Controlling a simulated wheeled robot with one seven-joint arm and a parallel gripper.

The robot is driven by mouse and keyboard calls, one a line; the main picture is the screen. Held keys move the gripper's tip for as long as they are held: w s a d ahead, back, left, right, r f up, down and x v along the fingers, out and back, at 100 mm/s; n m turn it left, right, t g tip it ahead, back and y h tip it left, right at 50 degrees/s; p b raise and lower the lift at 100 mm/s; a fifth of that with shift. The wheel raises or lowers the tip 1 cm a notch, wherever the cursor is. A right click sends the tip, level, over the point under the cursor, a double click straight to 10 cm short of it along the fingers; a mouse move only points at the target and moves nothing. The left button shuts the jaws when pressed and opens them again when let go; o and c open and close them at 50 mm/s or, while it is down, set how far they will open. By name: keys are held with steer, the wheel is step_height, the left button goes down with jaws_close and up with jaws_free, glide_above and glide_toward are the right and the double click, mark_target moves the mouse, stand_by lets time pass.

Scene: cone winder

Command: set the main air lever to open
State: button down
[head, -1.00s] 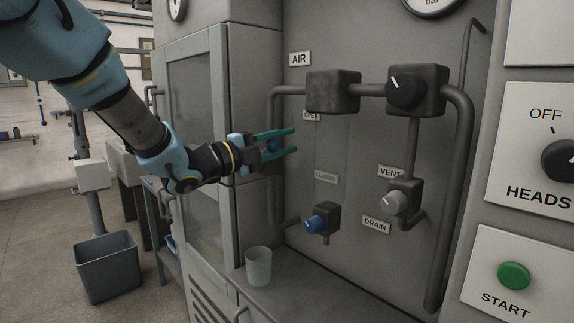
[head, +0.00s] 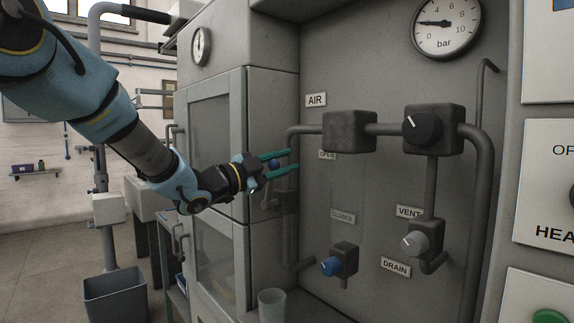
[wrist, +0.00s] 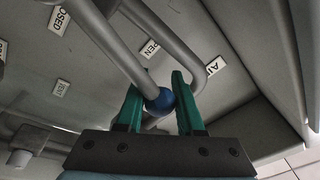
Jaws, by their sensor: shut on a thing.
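The main air lever ends in a blue ball knob (wrist: 160,101) on a grey rod (wrist: 112,58). My gripper (wrist: 157,97) is shut on this ball, one green finger on each side. In the head view my gripper (head: 281,161) holds the ball (head: 273,165) out from the panel, left of the OPEN plate (head: 327,154) and a little lower in the picture. The CLOSED plate (head: 343,217) is lower down. My gripper hides most of the lever in the head view. The wrist view also shows the OPEN plate (wrist: 150,48).
The AIR plate (head: 316,100) and grey pipes are on the panel beside my gripper. A blue drain knob (head: 331,266), a grey vent knob (head: 415,244) and a black knob (head: 422,127) stick out. A cup (head: 271,304) stands below. A glazed cabinet (head: 215,150) is at left.

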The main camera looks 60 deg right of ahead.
steer(key=shift+w+f, duration=0.1)
steer(key=c, duration=0.5)
jaws_free()
steer(key=shift+b+v, duration=1.85)
steer(key=shift+v, duration=3.55)
steer(key=shift+c, duration=0.4)
